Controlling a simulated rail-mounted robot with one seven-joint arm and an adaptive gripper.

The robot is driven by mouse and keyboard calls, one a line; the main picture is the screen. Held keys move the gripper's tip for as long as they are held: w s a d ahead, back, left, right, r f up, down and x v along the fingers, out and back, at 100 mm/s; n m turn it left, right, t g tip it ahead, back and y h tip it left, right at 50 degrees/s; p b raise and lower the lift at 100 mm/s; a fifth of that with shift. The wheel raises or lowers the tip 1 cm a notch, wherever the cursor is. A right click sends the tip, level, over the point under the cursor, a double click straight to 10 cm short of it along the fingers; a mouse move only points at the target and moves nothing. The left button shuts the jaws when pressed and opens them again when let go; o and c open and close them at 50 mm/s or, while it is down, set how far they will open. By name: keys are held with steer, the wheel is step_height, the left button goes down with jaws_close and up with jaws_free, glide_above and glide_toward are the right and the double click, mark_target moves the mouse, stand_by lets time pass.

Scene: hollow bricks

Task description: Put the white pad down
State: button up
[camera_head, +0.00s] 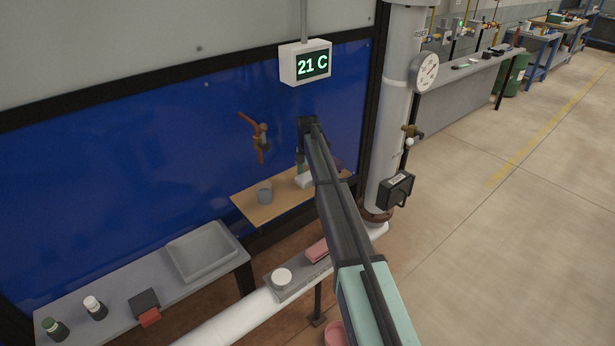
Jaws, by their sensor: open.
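A small white block, which looks like the white pad (304,181), is at the right part of the wooden shelf (262,209) against the blue panel. My arm partly covers it. My gripper (300,172) points down from the far end of my arm, just above the white pad. Its fingers are small and partly hidden here. It is open, and the pad seems to rest on the shelf below it. I cannot tell whether the fingers still touch the pad.
An orange-brown valve handle (260,138) sticks out above. A grey ledge (300,281) holds a round white item (282,276) and a pink block (317,251). A vertical pipe (393,110) stands to the right.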

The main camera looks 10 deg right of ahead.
mark_target(309, 177)
steer(key=shift+f, duration=0.1)
steer(key=shift+f, duration=0.2)
step_height(309, 177, up, 18)
steer(key=b, duration=0.5)
steer(key=shift+s+d+f+b, duration=0.15)
steer(key=shift+b, duration=0.2)
steer(key=s+f+m+g+p, duration=0.15)
steer(key=s+f+m, duration=0.55)
steer(key=s+f, duration=1.35)
steer(key=s+f+m+g, duration=0.2)
steer(key=s+f+m, duration=0.4)
steer(key=s+f, duration=1.45)
steer(key=s+f+m+g, duration=0.1)
steer(key=s+f+m, duration=0.2)
steer(key=s, duration=0.8)
steer(key=s+f+m+g+b, duration=0.1)
steer(key=s+f+m, duration=0.3)
steer(key=s+f, duration=0.4)
steer(key=s+f+m+g, duration=0.1)
steer(key=s+f+m, duration=0.3)
steer(key=s, duration=0.9)
steer(key=shift+x, duration=0.8)
